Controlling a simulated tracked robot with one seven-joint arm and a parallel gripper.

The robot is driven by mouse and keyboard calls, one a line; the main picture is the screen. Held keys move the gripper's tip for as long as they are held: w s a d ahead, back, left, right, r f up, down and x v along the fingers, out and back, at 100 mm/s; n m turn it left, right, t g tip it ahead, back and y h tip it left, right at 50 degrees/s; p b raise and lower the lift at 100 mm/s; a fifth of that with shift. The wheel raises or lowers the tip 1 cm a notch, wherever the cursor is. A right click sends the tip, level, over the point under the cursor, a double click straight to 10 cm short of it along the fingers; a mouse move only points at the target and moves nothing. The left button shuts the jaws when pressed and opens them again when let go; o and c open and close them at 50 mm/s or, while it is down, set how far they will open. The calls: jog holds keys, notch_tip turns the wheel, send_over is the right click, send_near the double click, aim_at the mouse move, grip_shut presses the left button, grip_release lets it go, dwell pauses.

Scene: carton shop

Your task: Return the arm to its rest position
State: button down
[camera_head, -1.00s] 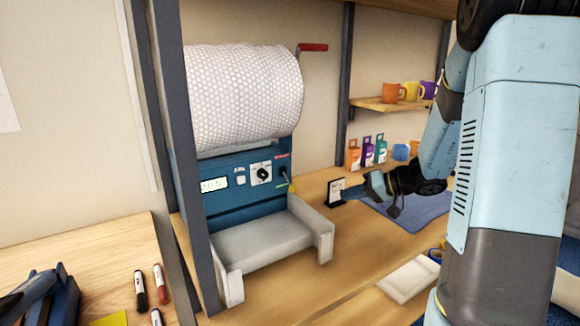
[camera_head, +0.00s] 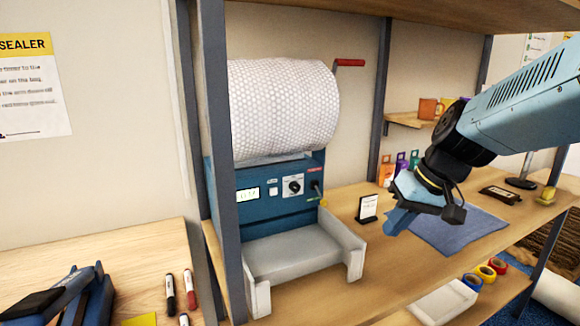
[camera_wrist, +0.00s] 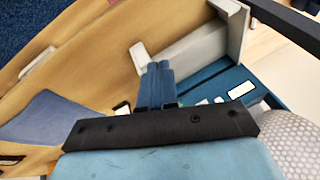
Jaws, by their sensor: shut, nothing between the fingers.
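My arm reaches in from the right in the head view. My gripper (camera_head: 400,222) hangs above the wooden bench, pointing down and left, over the left edge of a blue mat (camera_head: 455,232). In the wrist view the two blue fingers of my gripper (camera_wrist: 158,66) lie side by side, closed and with nothing held. The teal sealing machine (camera_head: 285,195) with its grey tray (camera_head: 295,258) stands left of the gripper. The tray also shows beyond the fingers in the wrist view (camera_wrist: 195,48).
A small card stand (camera_head: 368,207) is on the bench left of the gripper. Coloured tape rolls (camera_head: 485,272) and a white pad (camera_head: 445,300) are at lower right. A bubble-wrap roll (camera_head: 283,105) sits on the machine.

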jog(key=s+d+r+m+t+h, duration=0.1)
jog(key=s+d+r+t+h, duration=0.1)
jog(key=s, duration=0.4)
jog(key=shift+s+d+r+m+t+h, duration=0.4)
jog(key=shift+d+r+h, duration=0.3)
jog(key=shift+r+h, duration=0.3)
